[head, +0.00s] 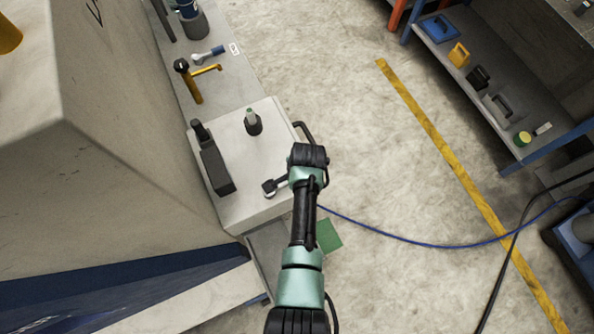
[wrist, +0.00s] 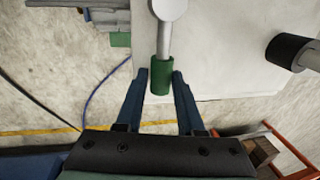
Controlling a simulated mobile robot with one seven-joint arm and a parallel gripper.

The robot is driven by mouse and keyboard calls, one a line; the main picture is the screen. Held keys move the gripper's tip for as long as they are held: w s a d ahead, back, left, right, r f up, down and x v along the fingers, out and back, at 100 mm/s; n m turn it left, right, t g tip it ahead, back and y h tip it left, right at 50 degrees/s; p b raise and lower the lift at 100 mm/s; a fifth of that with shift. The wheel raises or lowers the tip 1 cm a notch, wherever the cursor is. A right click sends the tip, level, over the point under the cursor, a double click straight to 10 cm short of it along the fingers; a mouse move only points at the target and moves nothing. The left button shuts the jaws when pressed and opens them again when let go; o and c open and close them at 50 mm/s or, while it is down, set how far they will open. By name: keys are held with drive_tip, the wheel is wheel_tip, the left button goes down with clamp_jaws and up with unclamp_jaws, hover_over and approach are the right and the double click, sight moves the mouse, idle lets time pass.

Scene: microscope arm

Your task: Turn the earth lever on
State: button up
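In the wrist view, a lever with a pale grey shaft and a green grip (wrist: 162,77) hangs from a round grey hub (wrist: 169,8). My gripper (wrist: 161,74) has its two dark blue fingers on either side of the green grip. The gaps beside the grip are very small, and I cannot tell whether the fingers press on it. My gripper and wrist hide the green grip there.
A yellow handle (head: 197,86) lies behind. A blue cable (head: 420,243) crosses the floor. A shelf (head: 470,80) with tools stands right.

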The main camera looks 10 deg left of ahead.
drive_tip(key=o, duration=0.3)
drive_tip(key=r, duration=0.4)
drive_tip(key=s+d+r, duration=0.1)
drive_tip(key=r, duration=0.3)
drive_tip(key=s+r, duration=0.1)
drive_tip(key=r, duration=0.3)
drive_tip(key=shift+s+d+r, duration=0.1)
drive_tip(key=shift+d+r, duration=0.1)
drive_tip(key=shift+r, duration=0.2)
